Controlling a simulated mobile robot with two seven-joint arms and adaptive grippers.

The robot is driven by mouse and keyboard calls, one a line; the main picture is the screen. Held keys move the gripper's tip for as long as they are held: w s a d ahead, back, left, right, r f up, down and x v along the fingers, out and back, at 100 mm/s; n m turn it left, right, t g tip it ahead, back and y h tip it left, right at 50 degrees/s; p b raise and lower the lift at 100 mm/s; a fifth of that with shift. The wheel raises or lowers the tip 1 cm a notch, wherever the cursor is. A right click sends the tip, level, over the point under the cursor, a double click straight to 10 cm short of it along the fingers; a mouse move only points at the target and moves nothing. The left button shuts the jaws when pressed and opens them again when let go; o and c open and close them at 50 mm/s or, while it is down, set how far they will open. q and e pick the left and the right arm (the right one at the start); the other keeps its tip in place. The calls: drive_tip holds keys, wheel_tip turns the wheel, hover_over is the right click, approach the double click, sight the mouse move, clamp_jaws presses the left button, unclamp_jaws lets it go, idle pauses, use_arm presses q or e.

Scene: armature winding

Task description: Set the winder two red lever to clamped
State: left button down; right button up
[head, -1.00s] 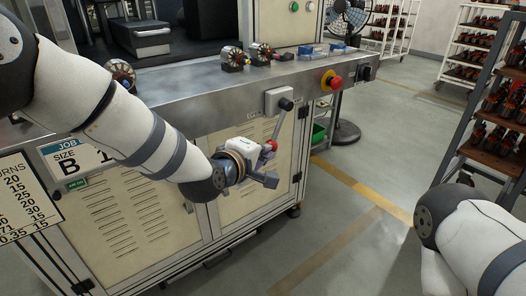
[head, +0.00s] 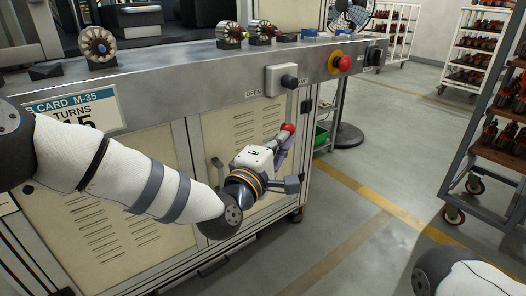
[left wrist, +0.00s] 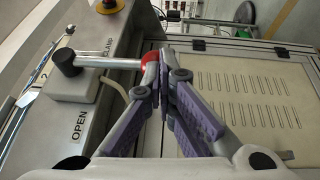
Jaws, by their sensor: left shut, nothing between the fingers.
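The winder's red lever knob (head: 289,127) hangs below a grey lever box (head: 283,78) on the front rail in the head view. In the left wrist view the lever's metal rod (left wrist: 110,63) runs from its black pivot to the red knob (left wrist: 149,57), between the OPEN label (left wrist: 78,123) and the clamp label (left wrist: 105,55). My left gripper (head: 288,146) is shut and empty at the knob. Its fingertips (left wrist: 165,62) are close beside the knob in the wrist view; I cannot tell if they touch. My right gripper is out of view.
A red emergency button (head: 344,63) sits on the rail right of the lever box. Armatures (head: 231,32) stand on the rail's top. Cream cabinet doors (head: 245,130) are behind my left gripper. A wheeled rack (head: 490,160) stands at right, with clear floor between.

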use_arm(q)
drive_tip(key=w+d+n+t+b, duration=0.1)
drive_tip(key=b, duration=0.2)
drive_tip(key=w+d+n+t+b, duration=0.1)
drive_tip(key=t+b, duration=0.1)
drive_tip(key=b, duration=0.2)
drive_tip(key=w+d+n+t+b, duration=0.1)
drive_tip(key=d+b, duration=0.1)
drive_tip(key=b, duration=0.1)
drive_tip(key=shift+d+f+t+h, duration=0.1)
drive_tip(key=shift+f+t+h, duration=0.2)
drive_tip(key=shift+t, duration=0.1)
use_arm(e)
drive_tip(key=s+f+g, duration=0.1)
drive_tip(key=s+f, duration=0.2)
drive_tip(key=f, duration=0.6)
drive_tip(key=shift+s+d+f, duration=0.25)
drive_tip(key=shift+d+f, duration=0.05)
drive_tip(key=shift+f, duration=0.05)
use_arm(q)
drive_tip(key=shift+r, duration=0.1)
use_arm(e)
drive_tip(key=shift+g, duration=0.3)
